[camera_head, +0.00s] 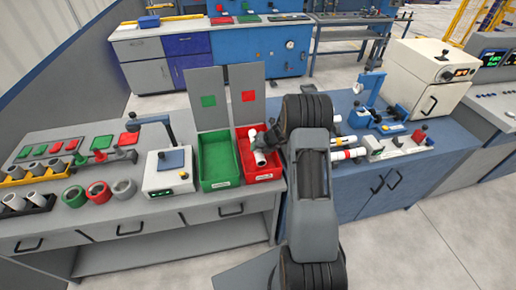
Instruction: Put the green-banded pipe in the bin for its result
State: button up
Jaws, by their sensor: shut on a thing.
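My gripper (268,141) is over the red bin (265,173) and shut on a white pipe (259,157). Parts of white pipe show on both sides of the fingers. My wrist and fingers hide some of it, and I cannot make out a green band. The held pipe is over or inside the red bin's mouth; which one is unclear. The green bin (220,172) stands to the left of the red bin and looks empty. A green-marked panel (208,100) stands behind the green bin, and a red-marked panel (249,96) behind the red bin.
Left of the bins is a small device with a display (168,172). Green, red and grey rings (98,192) lie farther left. On the right bench, a red-banded white pipe (348,154) lies beside my arm, near a blue fixture (368,92) and a white machine (427,75).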

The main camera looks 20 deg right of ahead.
jog(key=shift+f, duration=0.1)
dwell(0.3)
jog(key=o, duration=1.1)
jog(key=v, duration=1.4)
jog(key=shift+f, duration=0.1)
